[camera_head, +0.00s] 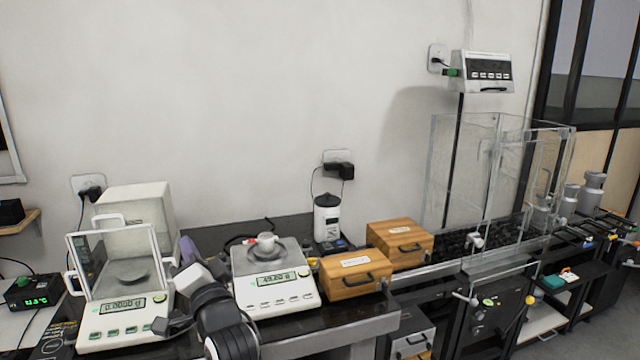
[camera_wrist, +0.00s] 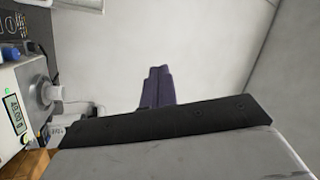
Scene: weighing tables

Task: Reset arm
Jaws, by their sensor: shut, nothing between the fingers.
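My arm (camera_head: 222,318) rises from the bottom of the head view, between the two balances. My gripper (camera_head: 187,248) points toward the back wall; its purple fingers show beside the enclosed balance. In the wrist view the purple fingers of my gripper (camera_wrist: 158,72) are together, with nothing held between them. The enclosed balance (camera_head: 112,336) on the left has a glass shield and reads 0.0000 g. The open balance (camera_head: 281,299) to the right of my arm carries a small white vessel (camera_head: 267,242), also seen in the wrist view (camera_wrist: 48,92).
Two wooden boxes (camera_head: 352,281) (camera_head: 404,251) stand right of the open balance. A white bottle with a dark lid (camera_head: 327,220) is behind them. A large glass enclosure (camera_head: 470,175) stands farther right. The wall (camera_head: 250,100) above the tables is mostly bare, leaving free room there.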

